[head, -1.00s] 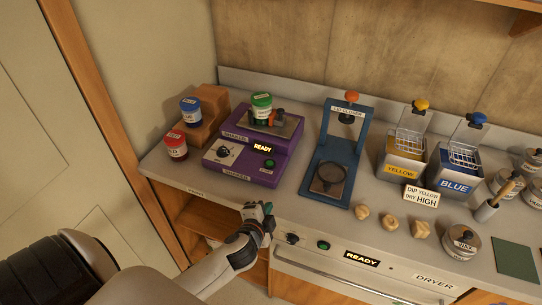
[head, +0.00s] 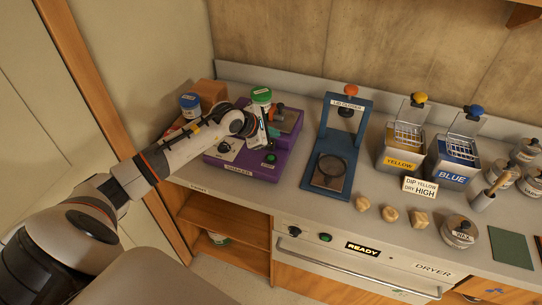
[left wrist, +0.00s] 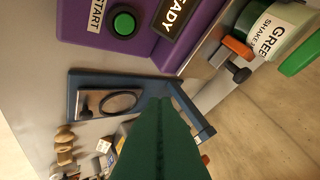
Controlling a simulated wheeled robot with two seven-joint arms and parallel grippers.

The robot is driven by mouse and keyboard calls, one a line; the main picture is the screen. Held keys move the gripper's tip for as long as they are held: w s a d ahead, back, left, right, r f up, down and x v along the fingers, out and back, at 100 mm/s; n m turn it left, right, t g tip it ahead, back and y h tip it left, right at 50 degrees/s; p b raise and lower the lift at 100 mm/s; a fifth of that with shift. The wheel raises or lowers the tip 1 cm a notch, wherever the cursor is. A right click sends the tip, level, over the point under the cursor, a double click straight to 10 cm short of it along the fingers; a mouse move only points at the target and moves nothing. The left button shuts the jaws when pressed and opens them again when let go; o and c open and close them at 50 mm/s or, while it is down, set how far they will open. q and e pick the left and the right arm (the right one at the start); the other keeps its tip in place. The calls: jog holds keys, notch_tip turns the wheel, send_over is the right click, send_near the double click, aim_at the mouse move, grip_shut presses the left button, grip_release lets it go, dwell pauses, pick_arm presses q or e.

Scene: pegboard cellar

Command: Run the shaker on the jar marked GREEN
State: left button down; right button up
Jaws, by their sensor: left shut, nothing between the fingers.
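The purple shaker (head: 262,172) stands on the counter at the left. The jar marked GREEN (head: 261,95) is on its top plate beside an orange-handled clamp (left wrist: 237,47); the jar also shows at the upper right of the left wrist view (left wrist: 275,30). The green START button (head: 270,158) is on the shaker's front and shows in the left wrist view (left wrist: 123,24), next to a lit READY display (left wrist: 180,15). My left gripper (head: 273,132) is shut and empty, above the shaker's front, apart from the button. My arm hides part of the shaker. My right gripper is out of view.
A blue-lidded jar (head: 190,103) stands left, partly behind my arm. A blue lid closer (head: 330,172) stands right of the shaker. Further right are the yellow (head: 400,160) and blue (head: 454,178) dip tanks. Wooden knobs (head: 390,215) lie along the counter front.

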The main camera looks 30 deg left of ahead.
aim_at(271, 158)
pick_arm(q)
jog(key=shift+a+r+y, duration=0.15)
jog(key=shift+a+y, duration=0.15)
jog(key=shift+a, duration=0.5)
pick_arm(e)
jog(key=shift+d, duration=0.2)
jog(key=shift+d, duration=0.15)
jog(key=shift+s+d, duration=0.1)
pick_arm(q)
notch_tip(271, 158, down, 8)
jog(key=b, duration=0.4)
jog(key=shift+b, duration=0.4)
jog(key=shift+f+b, duration=0.3)
jog(key=shift+f, duration=0.15)
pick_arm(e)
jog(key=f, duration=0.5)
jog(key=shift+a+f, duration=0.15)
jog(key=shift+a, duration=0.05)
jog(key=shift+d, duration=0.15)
